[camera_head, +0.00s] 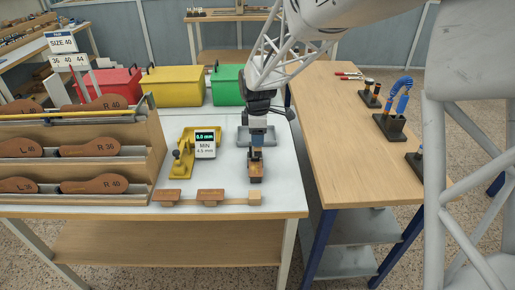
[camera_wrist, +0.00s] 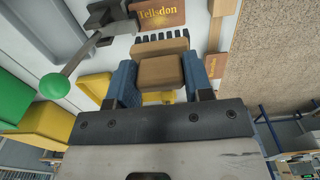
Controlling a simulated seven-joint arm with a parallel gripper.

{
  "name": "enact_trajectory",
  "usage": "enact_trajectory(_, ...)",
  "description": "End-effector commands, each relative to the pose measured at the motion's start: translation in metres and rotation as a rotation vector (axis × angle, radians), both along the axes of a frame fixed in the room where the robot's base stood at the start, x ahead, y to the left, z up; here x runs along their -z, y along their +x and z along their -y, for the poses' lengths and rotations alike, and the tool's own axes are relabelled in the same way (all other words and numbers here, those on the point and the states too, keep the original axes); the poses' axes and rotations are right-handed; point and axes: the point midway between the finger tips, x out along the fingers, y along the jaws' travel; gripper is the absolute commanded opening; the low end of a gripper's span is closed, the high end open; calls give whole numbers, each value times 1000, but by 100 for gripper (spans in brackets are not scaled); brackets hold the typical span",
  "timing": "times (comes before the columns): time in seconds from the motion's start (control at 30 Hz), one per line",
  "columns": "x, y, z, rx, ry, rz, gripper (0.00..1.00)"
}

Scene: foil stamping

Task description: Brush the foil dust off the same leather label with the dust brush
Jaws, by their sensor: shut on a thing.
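My gripper (camera_wrist: 160,88) is shut on the dust brush, with its blue fingers on either side of the brown wooden body (camera_wrist: 160,72). Dark bristles in a pale strip (camera_wrist: 162,45) show beyond it in the wrist view. A brown leather label (camera_wrist: 160,12) with gold "Tellsdon" lettering lies past the bristles, partly cut off by the top edge. The bristles and label appear apart in that picture; their height gap cannot be told. In the head view my gripper (camera_head: 256,148) is low over the table's right part, with the brown label (camera_head: 255,179) below it.
A yellow gauge (camera_head: 180,165) with a display stands left of my gripper. A grey piece (camera_head: 243,137) is behind it. A wooden strip with brown pieces (camera_head: 210,196) lies at the front edge. The last rack (camera_head: 130,160) fills the left. Bins (camera_head: 176,86) stand behind.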

Motion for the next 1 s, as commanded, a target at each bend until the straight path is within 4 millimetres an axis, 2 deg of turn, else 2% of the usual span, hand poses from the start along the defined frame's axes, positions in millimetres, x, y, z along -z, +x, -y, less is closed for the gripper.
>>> enact_trajectory(0.27,-14,0,-22,-1,0,1,28)
enact_trajectory(0.67,-14,0,-23,0,0,1,28)
enact_trajectory(1.0,3,0,-22,0,0,-1,28)
